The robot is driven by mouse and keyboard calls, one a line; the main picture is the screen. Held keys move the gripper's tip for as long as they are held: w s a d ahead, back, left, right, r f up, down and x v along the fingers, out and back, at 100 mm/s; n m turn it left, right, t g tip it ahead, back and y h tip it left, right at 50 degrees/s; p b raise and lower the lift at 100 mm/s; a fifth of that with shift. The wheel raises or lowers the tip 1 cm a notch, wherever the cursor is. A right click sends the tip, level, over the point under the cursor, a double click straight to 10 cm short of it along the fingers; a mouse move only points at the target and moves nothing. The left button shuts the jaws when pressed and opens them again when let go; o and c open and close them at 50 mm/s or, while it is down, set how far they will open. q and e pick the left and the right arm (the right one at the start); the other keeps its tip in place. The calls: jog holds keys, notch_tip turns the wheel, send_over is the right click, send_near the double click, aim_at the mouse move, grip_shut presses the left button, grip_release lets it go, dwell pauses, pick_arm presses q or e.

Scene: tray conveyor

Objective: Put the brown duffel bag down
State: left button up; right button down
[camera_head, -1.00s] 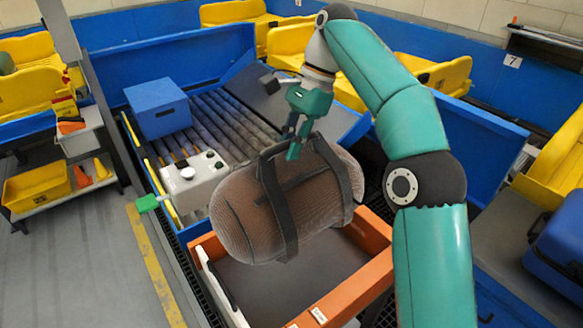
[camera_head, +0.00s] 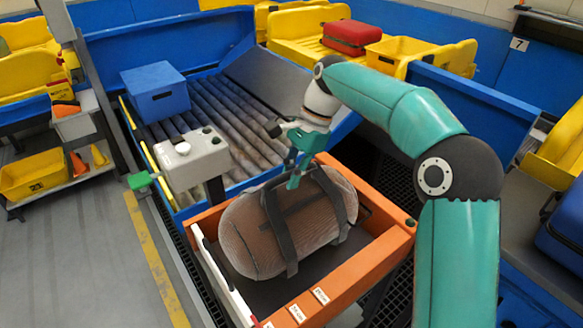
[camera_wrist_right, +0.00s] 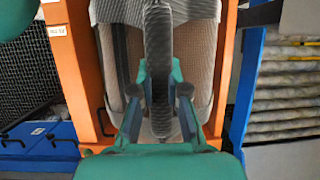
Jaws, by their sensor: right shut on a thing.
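The brown duffel bag (camera_head: 325,212) with dark straps is inside the orange-walled tray (camera_head: 372,262) in the head view. Its far end lies close to the tray's back wall; whether it touches the tray floor I cannot tell. My right gripper (camera_head: 294,182) is over the top of the bag, shut on its dark strap handle. In the right wrist view the fingers (camera_wrist_right: 160,108) close around the dark handle (camera_wrist_right: 160,60), with the bag (camera_wrist_right: 112,60) below and the orange tray wall (camera_wrist_right: 80,75) beside it. My left gripper is not in view.
A roller conveyor (camera_head: 235,125) lies behind the tray, with a blue box (camera_head: 155,90) on it. A grey control box (camera_head: 190,155) stands at the tray's left. A red suitcase (camera_head: 350,37) sits on a yellow cart at the back. A blue suitcase (camera_head: 565,225) is at the right.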

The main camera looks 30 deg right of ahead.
aim_at(290, 192)
jog(key=shift+f, duration=1.65)
jog(key=c, duration=1.2)
grip_release()
jog(key=shift+f, duration=0.1)
jog(key=p+v, duration=0.2)
jog(key=v, duration=1)
jog(key=shift+p, duration=0.3)
